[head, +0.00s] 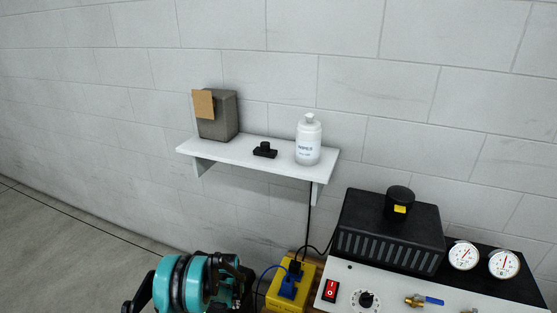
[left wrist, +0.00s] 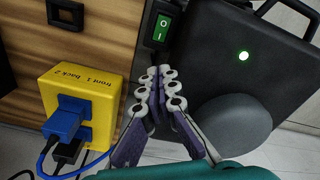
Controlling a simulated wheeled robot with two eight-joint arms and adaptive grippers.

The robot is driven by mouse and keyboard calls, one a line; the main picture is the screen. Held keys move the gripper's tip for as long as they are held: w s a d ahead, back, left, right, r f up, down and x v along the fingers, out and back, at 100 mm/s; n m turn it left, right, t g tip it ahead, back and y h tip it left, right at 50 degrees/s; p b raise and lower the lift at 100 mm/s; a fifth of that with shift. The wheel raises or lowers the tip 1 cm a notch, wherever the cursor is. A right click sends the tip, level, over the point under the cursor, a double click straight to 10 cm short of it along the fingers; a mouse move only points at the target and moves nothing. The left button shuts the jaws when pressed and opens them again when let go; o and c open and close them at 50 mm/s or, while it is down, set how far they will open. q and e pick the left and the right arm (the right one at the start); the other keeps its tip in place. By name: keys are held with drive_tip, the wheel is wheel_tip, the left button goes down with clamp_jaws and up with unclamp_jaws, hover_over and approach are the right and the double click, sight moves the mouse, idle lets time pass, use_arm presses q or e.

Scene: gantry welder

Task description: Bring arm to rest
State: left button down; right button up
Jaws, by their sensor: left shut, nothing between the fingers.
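My left gripper (left wrist: 158,90) shows in the left wrist view with its purple and grey fingers closed together and nothing between them. Its fingertips are just below a green rocker switch (left wrist: 162,27) on the edge of a black box (left wrist: 235,80) with a lit green lamp. I cannot tell whether the fingers touch the box. In the head view, my teal and black left arm (head: 195,285) is at the bottom, left of a yellow socket block (head: 290,285); its fingertips cannot be made out there. My right gripper is in neither view.
In the left wrist view, a blue plug (left wrist: 65,122) and a black plug sit in the yellow block beside a wooden panel (left wrist: 100,35). A white shelf (head: 225,150) holds a grey block, a small black item and a white bottle. A gauge panel (head: 385,300) stands right.

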use_arm(q)
drive_tip(key=s+r+t, duration=0.2)
drive_tip(key=s+r, duration=0.2)
drive_tip(key=r, duration=1)
drive_tip(key=s+r+t, duration=0.1)
drive_tip(key=s+r, duration=0.3)
drive_tip(key=r, duration=1)
drive_tip(key=s+r+m+t, duration=0.1)
drive_tip(key=s+r, duration=0.2)
drive_tip(key=s, duration=0.6)
drive_tip(key=s+r+t, duration=0.2)
drive_tip(key=s+r, duration=0.2)
drive_tip(key=s, duration=0.6)
drive_tip(key=shift+m+t, duration=0.3)
drive_tip(key=shift+m, duration=0.1)
